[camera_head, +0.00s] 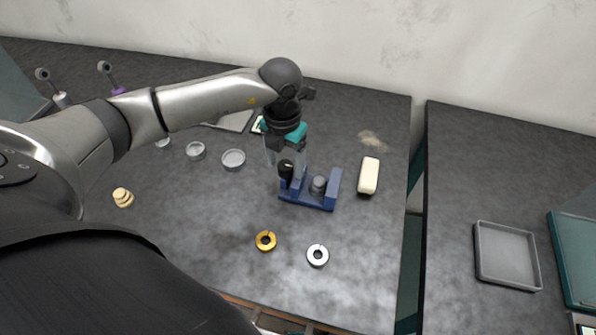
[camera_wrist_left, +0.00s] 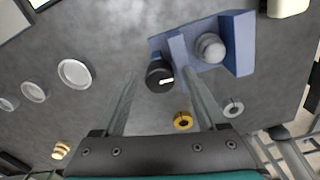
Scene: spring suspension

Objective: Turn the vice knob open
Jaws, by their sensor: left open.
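The blue vice (camera_head: 308,200) stands on the grey table, and it also shows in the left wrist view (camera_wrist_left: 238,45). Its black knob (camera_wrist_left: 159,77) with a white mark is on its left side; the knob also shows in the head view (camera_head: 286,170). A grey round-topped part (camera_wrist_left: 210,47) sits between the vice jaws. My left gripper (camera_head: 285,162) is open and points down over the knob. In the left wrist view its fingertips (camera_wrist_left: 160,73) lie on either side of the knob; contact cannot be told. My right gripper is not in view.
A gold ring (camera_head: 265,241) and a silver ring (camera_head: 318,255) lie in front of the vice. A cream block (camera_head: 368,176) lies to its right. Shallow round dishes (camera_head: 233,160) and a stack of tan discs (camera_head: 123,198) are left. A grey tray (camera_head: 507,256) is on the right table.

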